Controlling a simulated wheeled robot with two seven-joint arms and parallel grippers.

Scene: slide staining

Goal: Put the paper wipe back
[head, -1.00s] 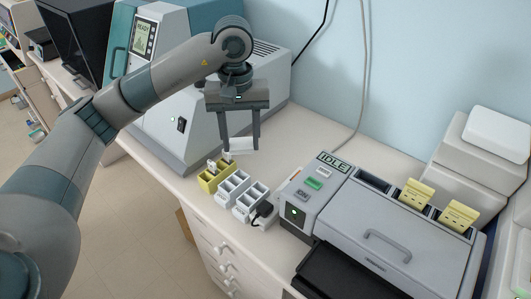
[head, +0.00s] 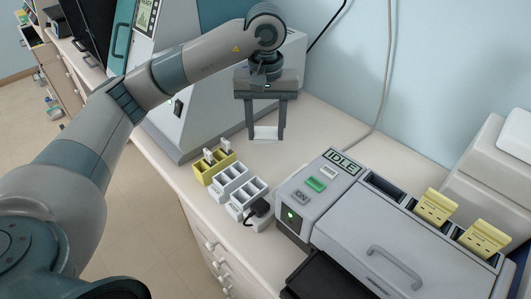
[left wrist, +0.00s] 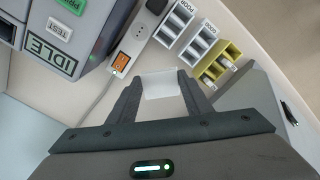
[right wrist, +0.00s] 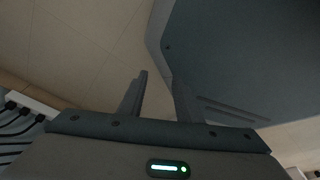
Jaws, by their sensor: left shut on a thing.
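My left gripper (head: 266,136) is shut on a white paper wipe (head: 265,132), held level between the two fingertips above the bench. The wipe also shows in the left wrist view (left wrist: 161,85), between the fingers of the left gripper (left wrist: 160,88). Below and to the left of it in the head view is a yellow rack (head: 214,172) with slides in it. My right gripper (right wrist: 158,85) shows only in the right wrist view, its fingers apart with nothing between them.
Two white racks (head: 231,182) stand beside the yellow one, near a power strip (head: 262,222). A grey stainer marked IDLE (head: 300,200) with yellow holders (head: 436,207) stands at the right. A large machine (head: 215,90) stands behind left. Bench behind the racks is clear.

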